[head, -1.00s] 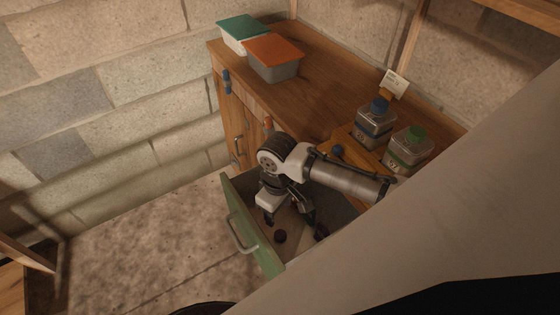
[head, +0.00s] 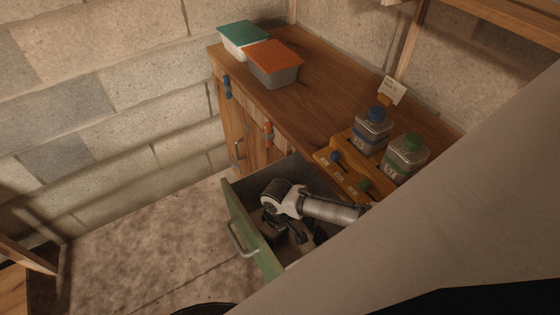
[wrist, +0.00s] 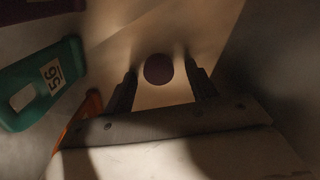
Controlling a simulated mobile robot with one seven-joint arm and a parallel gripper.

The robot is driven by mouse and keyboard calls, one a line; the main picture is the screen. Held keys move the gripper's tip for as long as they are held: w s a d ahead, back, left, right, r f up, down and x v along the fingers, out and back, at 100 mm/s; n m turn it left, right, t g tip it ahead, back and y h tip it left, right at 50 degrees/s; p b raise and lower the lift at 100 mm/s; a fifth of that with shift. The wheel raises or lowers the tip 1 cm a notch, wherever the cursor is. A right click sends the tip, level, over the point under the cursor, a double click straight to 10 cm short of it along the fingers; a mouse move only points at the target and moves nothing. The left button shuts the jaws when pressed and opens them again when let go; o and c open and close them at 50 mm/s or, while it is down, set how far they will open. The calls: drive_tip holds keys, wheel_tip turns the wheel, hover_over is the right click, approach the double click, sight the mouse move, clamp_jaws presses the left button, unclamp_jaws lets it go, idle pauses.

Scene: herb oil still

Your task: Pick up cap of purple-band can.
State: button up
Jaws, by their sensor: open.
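A small dark purple round cap (wrist: 158,69) lies on the pale drawer floor in the wrist view. It sits between my gripper's (wrist: 161,78) two dark fingers, which are apart, with a gap showing on each side. In the head view, my gripper (head: 288,238) is down inside the open green-fronted drawer (head: 243,232), and my arm hides the cap there. No can with a purple band is clearly seen.
A green numbered tag (wrist: 45,85) and an orange piece (wrist: 75,130) lie left of my fingers. The drawer walls are close. Two lidded tubs (head: 272,66) stand farther back.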

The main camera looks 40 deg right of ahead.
drive_tip(key=shift+c, duration=0.4)
drive_tip(key=c, duration=1)
drive_tip(key=shift+o, duration=0.2)
drive_tip(key=shift+r, duration=0.1)
